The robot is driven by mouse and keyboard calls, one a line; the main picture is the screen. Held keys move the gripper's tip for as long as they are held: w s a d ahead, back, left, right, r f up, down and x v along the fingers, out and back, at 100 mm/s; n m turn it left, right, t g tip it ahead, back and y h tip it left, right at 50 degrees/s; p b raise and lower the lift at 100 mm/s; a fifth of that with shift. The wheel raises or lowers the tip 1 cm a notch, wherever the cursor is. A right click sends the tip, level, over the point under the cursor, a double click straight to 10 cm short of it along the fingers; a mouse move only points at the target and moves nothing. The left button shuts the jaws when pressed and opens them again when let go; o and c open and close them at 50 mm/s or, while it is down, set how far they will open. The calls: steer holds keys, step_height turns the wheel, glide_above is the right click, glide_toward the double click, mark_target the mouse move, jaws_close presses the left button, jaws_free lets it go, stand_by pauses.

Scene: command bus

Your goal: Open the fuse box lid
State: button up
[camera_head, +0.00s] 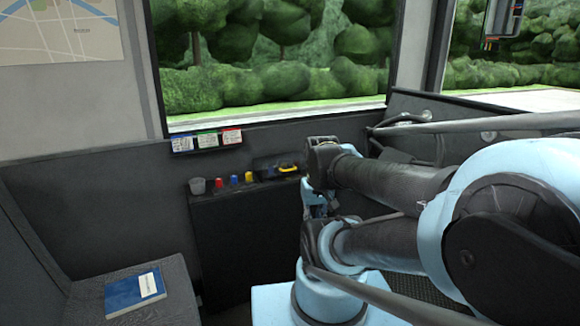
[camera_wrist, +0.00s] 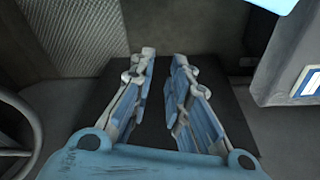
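In the head view my gripper is largely hidden by my arm, beside the dark cabinet.
A blue book (camera_head: 135,290) lies on the seat at left. A handrail (camera_head: 480,123) runs at right.

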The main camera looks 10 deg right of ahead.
step_height(320, 180, up, 16)
steer(key=n, duration=2.2)
glide_above(291, 165)
steer(key=s, duration=0.6)
steer(key=shift+y, duration=0.3)
steer(key=f, duration=0.5)
steer(key=w+f, duration=0.1)
steer(key=f, duration=0.5)
steer(key=w+f, duration=0.1)
steer(key=f, duration=0.4)
steer(key=shift+w+a+f, duration=0.25)
steer(key=shift+a+f, duration=0.05)
steer(key=shift+f, duration=0.05)
jaws_close()
